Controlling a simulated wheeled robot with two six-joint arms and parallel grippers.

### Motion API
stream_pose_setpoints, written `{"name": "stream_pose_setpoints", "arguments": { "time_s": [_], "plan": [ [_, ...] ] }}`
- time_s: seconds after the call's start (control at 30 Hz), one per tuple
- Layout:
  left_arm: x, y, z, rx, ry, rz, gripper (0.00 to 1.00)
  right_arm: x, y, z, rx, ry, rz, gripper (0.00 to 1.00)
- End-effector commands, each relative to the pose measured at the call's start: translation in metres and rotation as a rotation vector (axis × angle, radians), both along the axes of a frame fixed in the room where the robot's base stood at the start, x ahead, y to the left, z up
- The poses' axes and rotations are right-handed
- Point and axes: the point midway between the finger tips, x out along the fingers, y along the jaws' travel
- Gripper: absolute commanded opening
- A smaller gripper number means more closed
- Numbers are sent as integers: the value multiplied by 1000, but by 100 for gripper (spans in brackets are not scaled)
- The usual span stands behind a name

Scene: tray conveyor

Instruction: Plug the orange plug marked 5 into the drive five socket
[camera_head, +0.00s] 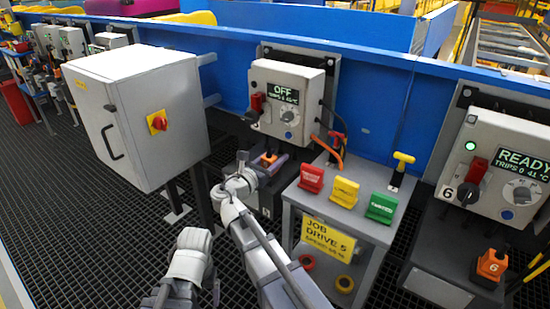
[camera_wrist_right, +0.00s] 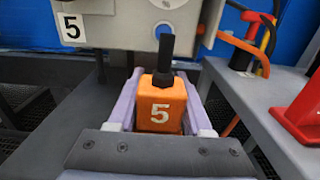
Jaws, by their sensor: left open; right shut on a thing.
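The orange plug marked 5 (camera_wrist_right: 160,106) is upright between the lavender fingers of my right gripper (camera_head: 268,163), which is shut on it. The plug shows as a small orange patch in the head view (camera_head: 267,158). A black stem rises from its top. It is below the grey drive five control box (camera_head: 284,98), which reads OFF and has a red lever. The drive five socket is hidden by the plug and gripper, so I cannot tell whether the plug is seated. My left gripper (camera_head: 188,268) is open and apart at the lower left, its fingers poorly shown.
A grey stand (camera_head: 365,229) at right holds red, yellow and green tags, a yellow-handled tool and a JOB DRIVE 5 sign. An orange cable (camera_head: 327,152) hangs behind. A grey cabinet (camera_head: 150,120) stands left. Drive six box (camera_head: 497,170) reads READY; its orange plug (camera_head: 490,266) is below.

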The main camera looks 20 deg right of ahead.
Motion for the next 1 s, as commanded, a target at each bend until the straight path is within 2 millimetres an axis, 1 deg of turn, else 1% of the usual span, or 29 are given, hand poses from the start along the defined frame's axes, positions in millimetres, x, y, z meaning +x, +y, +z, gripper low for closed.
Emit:
{"name": "stream_pose_setpoints", "arguments": {
  "time_s": [0.47,0.5,0.8,1.0],
  "plan": [
    [0,0,-13,0,0,0,85,0,0,-13,0,0,0,0],
    [0,0,-12,0,0,0,85,0,0,-12,0,0,0,51],
    [0,0,-11,0,0,0,85,0,0,-12,0,0,0,84],
    [0,0,-11,0,0,0,85,0,0,-12,0,0,0,85]
  ]
}}
